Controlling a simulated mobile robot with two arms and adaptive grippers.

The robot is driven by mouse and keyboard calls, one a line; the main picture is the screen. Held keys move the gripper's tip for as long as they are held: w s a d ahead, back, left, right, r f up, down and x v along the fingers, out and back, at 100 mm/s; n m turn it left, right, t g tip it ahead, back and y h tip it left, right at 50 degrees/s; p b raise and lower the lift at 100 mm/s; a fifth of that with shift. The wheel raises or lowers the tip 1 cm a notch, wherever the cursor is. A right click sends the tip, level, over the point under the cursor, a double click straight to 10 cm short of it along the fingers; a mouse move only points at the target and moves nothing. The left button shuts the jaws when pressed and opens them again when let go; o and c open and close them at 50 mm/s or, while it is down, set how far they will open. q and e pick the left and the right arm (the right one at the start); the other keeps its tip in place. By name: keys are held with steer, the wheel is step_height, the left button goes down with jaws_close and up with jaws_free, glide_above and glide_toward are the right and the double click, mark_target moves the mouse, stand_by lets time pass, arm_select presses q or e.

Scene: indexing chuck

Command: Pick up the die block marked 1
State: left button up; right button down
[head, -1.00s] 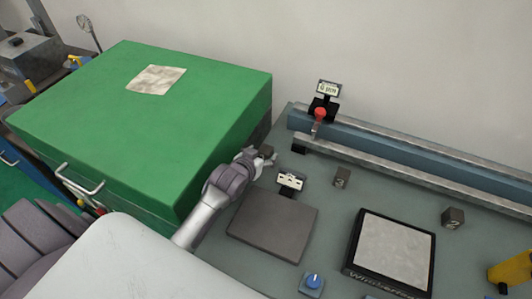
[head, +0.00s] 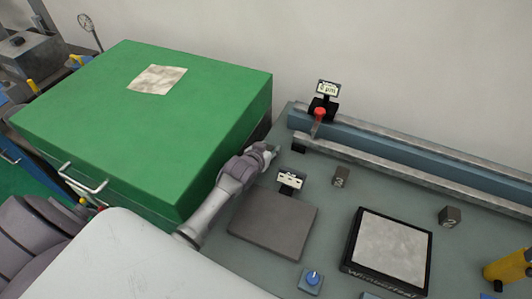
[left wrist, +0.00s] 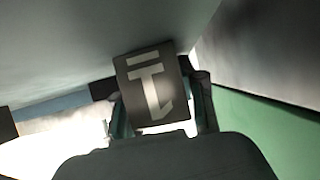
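The die block marked 1 (left wrist: 155,88) is a dark cube with a pale numeral, which appears upside down in the left wrist view. My left gripper (left wrist: 163,118) has its fingers apart, one on each side of the block. Whether both fingers touch it is hard to tell. In the head view my left gripper (head: 268,152) is beside the green box, at the left end of the bench. The block is mostly hidden there by the gripper. My right gripper is not in view.
The green box (head: 150,110) stands close on the left. Die blocks marked 3 (head: 341,177) and 2 (head: 449,216) stand farther right. A rail (head: 410,150) runs behind.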

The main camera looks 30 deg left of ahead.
arm_select(q)
jaws_close()
steer(key=shift+w+r, duration=0.1)
steer(key=shift+r, duration=0.05)
